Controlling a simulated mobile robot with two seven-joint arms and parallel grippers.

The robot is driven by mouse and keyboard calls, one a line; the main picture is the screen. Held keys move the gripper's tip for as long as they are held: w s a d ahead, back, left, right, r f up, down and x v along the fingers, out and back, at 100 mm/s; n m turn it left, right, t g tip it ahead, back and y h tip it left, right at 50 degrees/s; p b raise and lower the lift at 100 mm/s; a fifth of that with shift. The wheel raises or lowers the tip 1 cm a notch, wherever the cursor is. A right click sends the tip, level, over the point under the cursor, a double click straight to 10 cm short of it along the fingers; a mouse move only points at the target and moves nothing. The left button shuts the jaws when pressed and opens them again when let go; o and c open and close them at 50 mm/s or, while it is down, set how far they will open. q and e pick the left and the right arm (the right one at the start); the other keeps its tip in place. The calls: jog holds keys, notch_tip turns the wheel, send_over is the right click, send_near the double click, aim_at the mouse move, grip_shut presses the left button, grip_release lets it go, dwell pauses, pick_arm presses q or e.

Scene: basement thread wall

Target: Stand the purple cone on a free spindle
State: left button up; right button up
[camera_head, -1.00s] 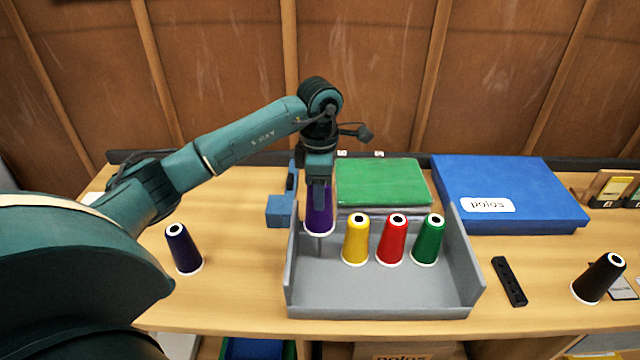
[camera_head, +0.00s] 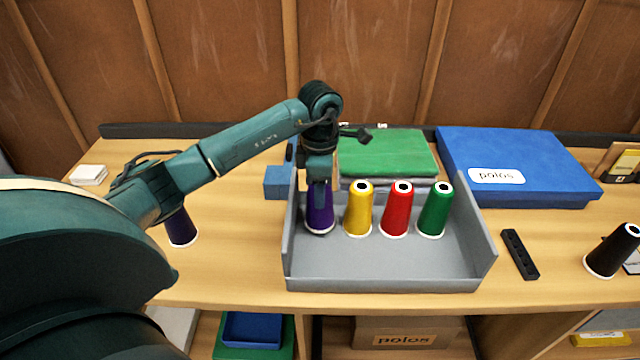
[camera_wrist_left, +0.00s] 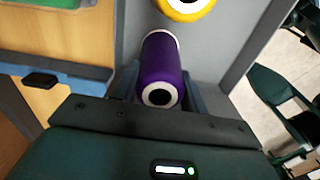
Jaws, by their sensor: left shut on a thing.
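The purple cone (camera_head: 319,217) stands upright at the left end of the grey tray (camera_head: 385,272), in line with the other cones. Its base looks level with theirs, and the spindle under it is hidden. My left gripper (camera_head: 319,190) comes down from above and is shut on the cone's upper part. In the left wrist view the purple cone (camera_wrist_left: 161,75) sits between the fingers, its top hole facing the camera. Yellow (camera_head: 359,212), red (camera_head: 397,212) and green (camera_head: 436,212) cones stand to its right. My right gripper is not in view.
A dark blue cone (camera_head: 181,229) stands on the table left of the tray, partly behind my arm. A blue box (camera_head: 515,165) and green folded cloth (camera_head: 388,152) are behind the tray.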

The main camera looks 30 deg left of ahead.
pick_arm(q)
jog(key=shift+f, duration=0.15)
jog(key=shift+f, duration=0.15)
dwell(0.6)
jog(key=shift+f+b, duration=0.2)
jog(key=shift+b, duration=0.15)
jog(key=o, duration=1.4)
jog(key=shift+r, duration=0.1)
notch_tip(320, 180, up, 13)
jog(key=shift+r, duration=0.1)
